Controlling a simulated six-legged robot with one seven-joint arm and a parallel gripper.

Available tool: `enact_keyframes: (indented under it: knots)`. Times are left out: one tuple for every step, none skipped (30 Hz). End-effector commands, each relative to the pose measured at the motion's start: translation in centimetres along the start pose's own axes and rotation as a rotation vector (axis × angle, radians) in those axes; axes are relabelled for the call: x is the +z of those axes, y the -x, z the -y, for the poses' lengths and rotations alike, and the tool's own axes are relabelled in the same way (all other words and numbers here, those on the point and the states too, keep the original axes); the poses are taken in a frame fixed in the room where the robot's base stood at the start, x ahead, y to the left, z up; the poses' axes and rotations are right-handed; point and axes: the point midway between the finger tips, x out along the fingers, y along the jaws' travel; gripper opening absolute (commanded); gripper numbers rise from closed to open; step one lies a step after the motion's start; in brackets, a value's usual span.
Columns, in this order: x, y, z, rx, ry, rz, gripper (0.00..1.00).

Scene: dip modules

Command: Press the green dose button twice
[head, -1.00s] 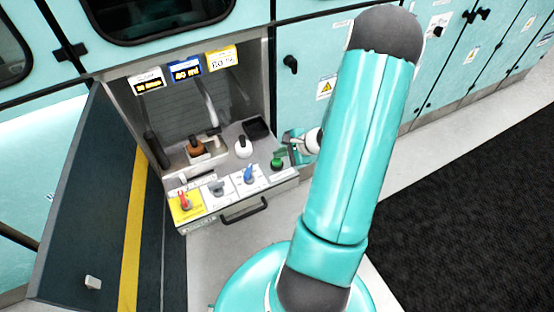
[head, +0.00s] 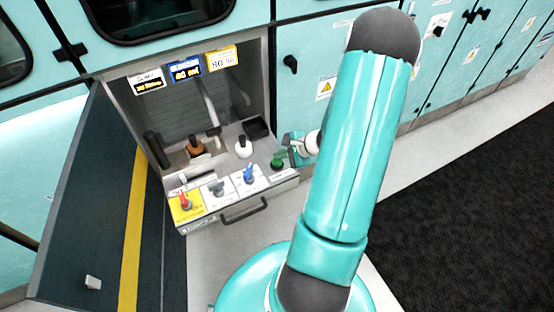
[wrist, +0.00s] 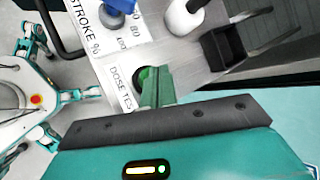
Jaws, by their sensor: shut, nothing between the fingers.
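The green dose button (head: 278,163) is at the right end of the sloping control panel, beside a blue knob (head: 249,174). In the wrist view the dark round button (wrist: 142,76) shows beside the "DOSE TES…" label, partly covered by my green fingers. My gripper (wrist: 158,82) is shut and empty, its fingertips at the button. In the head view my gripper (head: 285,150) is close above and right of the button. I cannot tell whether the tips touch it.
A red knob (head: 184,202) on a yellow plate and a grey knob (head: 216,188) are to the left. Brown and white-topped (head: 243,147) fittings and a black tray (head: 256,128) are behind. A drawer handle (head: 245,210) is in front. An open dark door (head: 90,190) stands left.

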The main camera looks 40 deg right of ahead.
Motion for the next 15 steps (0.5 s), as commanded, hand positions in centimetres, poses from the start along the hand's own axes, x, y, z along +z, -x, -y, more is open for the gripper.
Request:
enact_keyframes:
  knots:
    - [-0.04,-0.05,-0.03,0.0,0.0,0.0,0.0]
    - [-0.05,-0.07,-0.05,0.0,0.0,0.0,0.0]
    - [-0.07,-0.11,-0.08,0.0,0.0,0.0,0.0]
    - [-0.09,-0.13,-0.1,0.0,0.0,0.0,0.0]
    - [-0.11,-0.15,-0.11,0.0,0.0,0.0,0.0]
    - [-0.13,-0.19,-0.13,0.0,0.0,0.0,0.0]
    - [-0.15,-0.21,-0.15,0.0,0.0,0.0,0.0]
    - [-0.17,-0.23,-0.17,0.0,0.0,0.0,0.0]
    - [-0.19,-0.26,-0.19,0.0,0.0,0.0,0.0]
    - [-0.21,-0.28,-0.2,0.0,0.0,0.0,0.0]
    - [-0.23,-0.31,-0.22,0.0,0.0,0.0,0.0]
    - [-0.25,-0.34,-0.24,0.0,0.0,0.0,0.0]
    - [-0.26,-0.36,-0.25,0.0,0.0,0.0,0.0]
    - [-0.28,-0.38,-0.27,0.0,0.0,0.0,0.0]
    - [-0.3,-0.41,-0.29,0.0,0.0,0.0,0.0]
